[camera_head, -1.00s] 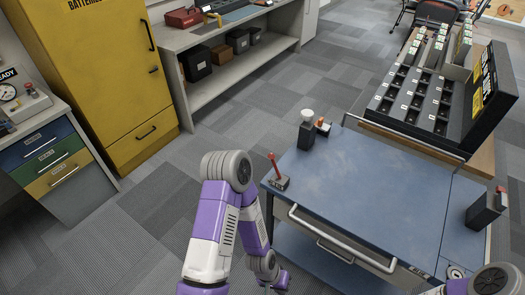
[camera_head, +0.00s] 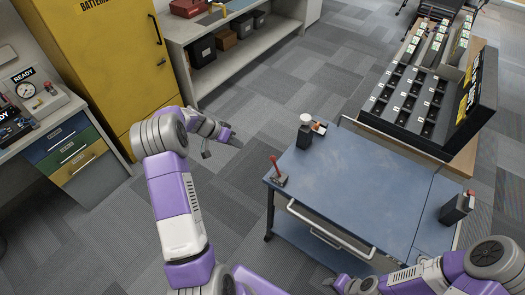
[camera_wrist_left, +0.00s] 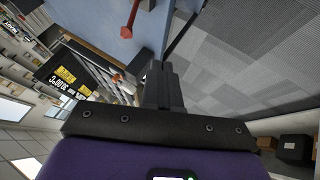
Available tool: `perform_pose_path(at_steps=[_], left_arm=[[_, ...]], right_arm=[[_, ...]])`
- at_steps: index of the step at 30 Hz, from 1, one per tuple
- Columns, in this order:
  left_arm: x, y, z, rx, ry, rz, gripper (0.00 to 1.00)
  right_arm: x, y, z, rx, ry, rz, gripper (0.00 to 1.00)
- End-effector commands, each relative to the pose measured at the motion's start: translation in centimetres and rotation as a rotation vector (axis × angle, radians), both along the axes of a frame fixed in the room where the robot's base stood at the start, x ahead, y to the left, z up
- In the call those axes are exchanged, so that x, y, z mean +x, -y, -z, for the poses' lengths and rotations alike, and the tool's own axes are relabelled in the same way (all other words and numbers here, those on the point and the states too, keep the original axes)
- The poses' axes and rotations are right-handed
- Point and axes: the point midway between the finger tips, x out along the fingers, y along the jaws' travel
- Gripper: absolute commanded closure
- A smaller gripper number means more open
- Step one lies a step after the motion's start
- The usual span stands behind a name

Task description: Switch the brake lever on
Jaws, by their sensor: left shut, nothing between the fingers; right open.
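A red-handled lever (camera_head: 277,172) on a small dark base stands at the left corner of the blue cart top (camera_head: 360,190), its handle tilted up and to the left. I take it to be the brake lever. It also shows at the top of the left wrist view (camera_wrist_left: 130,17). My left gripper (camera_head: 237,142) is shut and empty, to the left of the cart and behind the lever, apart from it. Its closed fingers show in the left wrist view (camera_wrist_left: 160,75). My right gripper (camera_head: 333,283) is open, low by the cart's front side, small and partly hidden.
A white knob on a dark box (camera_head: 305,132) and an orange-topped switch (camera_head: 319,127) sit at the cart's back left. A dark box with a red top (camera_head: 457,208) is at its right. A front handle (camera_head: 330,236) sticks out. Open floor lies left of the cart.

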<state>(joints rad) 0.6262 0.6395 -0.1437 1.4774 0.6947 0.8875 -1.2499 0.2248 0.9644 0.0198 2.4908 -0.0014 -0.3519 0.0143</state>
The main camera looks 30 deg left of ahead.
Motion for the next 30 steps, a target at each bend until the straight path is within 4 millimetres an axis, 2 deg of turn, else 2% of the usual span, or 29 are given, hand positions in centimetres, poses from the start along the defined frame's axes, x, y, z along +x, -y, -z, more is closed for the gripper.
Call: perform_pose_path(at_steps=[11,25,30], left_arm=[[0.4,0.6,0.9,-0.002,-0.004,0.001,1.00],[4.6,4.8,8.1,-0.001,-0.006,0.003,1.00],[4.9,7.2,7.2,0.000,-0.003,0.001,1.00]], right_arm=[[0.0,0.0,0.0,0.000,0.000,0.000,0.57],[0.0,0.0,-1.0,0.000,0.000,0.000,0.57],[0.0,0.0,-1.9,0.000,0.000,0.000,0.57]])
